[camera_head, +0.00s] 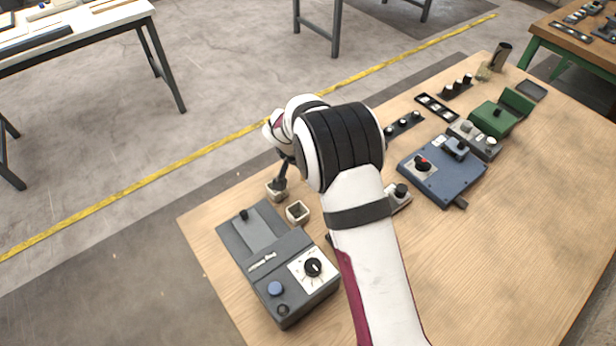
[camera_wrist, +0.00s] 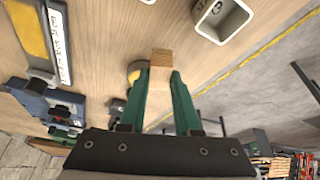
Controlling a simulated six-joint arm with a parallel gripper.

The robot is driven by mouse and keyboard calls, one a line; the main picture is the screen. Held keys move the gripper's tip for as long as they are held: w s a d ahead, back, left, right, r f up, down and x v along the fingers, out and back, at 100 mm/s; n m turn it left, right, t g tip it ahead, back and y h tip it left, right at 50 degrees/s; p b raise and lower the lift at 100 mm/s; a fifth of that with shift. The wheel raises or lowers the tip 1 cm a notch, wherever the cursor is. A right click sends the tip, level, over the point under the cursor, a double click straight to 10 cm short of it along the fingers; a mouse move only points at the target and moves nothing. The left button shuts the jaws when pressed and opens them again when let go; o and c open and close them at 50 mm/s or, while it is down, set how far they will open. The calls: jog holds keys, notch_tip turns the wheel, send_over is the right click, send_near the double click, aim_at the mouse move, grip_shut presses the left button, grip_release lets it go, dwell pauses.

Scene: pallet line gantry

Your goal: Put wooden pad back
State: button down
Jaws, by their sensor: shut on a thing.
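The wooden pad (camera_wrist: 160,88) is a small light-brown block. In the wrist view it stands between the two green fingers of my gripper (camera_wrist: 160,80), which are shut on it, and its end face points away from the wrist. In the head view my gripper (camera_head: 281,174) is low at the left end of the wooden table, largely hidden by my arm; I cannot make out the pad there. Two small square open holders stand beside it, one right at the gripper (camera_head: 275,192) and one a little to its right (camera_head: 297,212). A pale square holder (camera_wrist: 222,18) also shows in the wrist view.
A grey control box (camera_head: 280,262) with a knob stands in front of the holders. A blue device (camera_head: 441,170) and a green device (camera_head: 501,112) stand further right. The table's right front (camera_head: 520,230) is clear.

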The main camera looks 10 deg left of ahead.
notch_tip(320, 180, down, 3)
jog(key=shift+f, duration=0.15)
jog(key=shift+f, duration=0.15)
jog(key=c, duration=0.6)
grip_release()
